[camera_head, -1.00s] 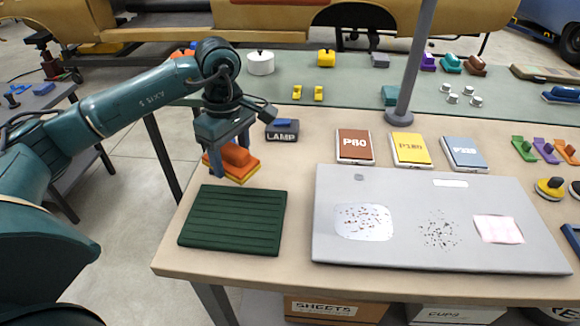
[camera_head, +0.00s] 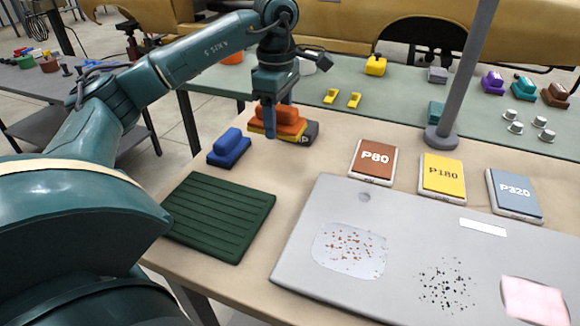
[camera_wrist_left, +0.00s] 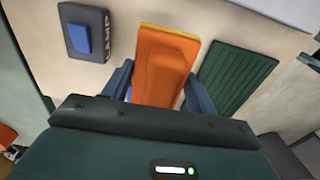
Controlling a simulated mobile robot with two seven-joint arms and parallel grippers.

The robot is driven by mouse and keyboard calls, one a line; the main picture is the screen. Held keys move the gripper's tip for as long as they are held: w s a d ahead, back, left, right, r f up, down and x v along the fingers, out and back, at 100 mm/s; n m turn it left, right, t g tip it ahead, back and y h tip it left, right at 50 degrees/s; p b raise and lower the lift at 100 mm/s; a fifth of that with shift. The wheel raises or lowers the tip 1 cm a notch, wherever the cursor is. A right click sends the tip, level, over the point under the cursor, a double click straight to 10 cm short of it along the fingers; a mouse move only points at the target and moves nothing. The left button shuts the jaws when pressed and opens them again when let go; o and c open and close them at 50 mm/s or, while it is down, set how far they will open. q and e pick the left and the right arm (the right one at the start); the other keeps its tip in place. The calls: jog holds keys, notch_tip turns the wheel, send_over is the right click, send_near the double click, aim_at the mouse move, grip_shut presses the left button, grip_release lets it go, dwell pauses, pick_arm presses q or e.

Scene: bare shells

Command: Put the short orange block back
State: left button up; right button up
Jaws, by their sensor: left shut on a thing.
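The short orange block (camera_head: 289,117), with a yellow layer along its underside, is in my left gripper (camera_head: 272,122). In the left wrist view the orange block (camera_wrist_left: 162,70) sits between the two blue-grey fingers, and my left gripper (camera_wrist_left: 158,88) is shut on it. In the head view the block overlaps a dark pad (camera_head: 312,132); I cannot tell its height above the bench. The wrist view shows this pad (camera_wrist_left: 77,42) lettered LAMP, with a blue patch on top, beside the gripper.
A blue block (camera_head: 230,147) stands on the bench between the orange block and a ribbed green mat (camera_head: 218,215). P80 (camera_head: 376,160), P180 (camera_head: 442,175) and P320 (camera_head: 515,193) pads lie to the right. A grey post (camera_head: 465,75) rises behind them. A grey panel (camera_head: 300,245) fills the front.

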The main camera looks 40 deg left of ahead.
aim_at(279, 167)
pick_arm(q)
notch_tip(279, 167, down, 10)
jog(key=shift+r+b, duration=0.15)
jog(key=shift+b, duration=0.2)
jog(key=shift+s+f, duration=0.1)
jog(key=shift+f, duration=0.1)
jog(key=o, duration=1)
jog(key=shift+r, duration=0.1)
notch_tip(279, 167, up, 12)
jog(key=shift+r+p, duration=0.15)
jog(key=shift+p, duration=0.4)
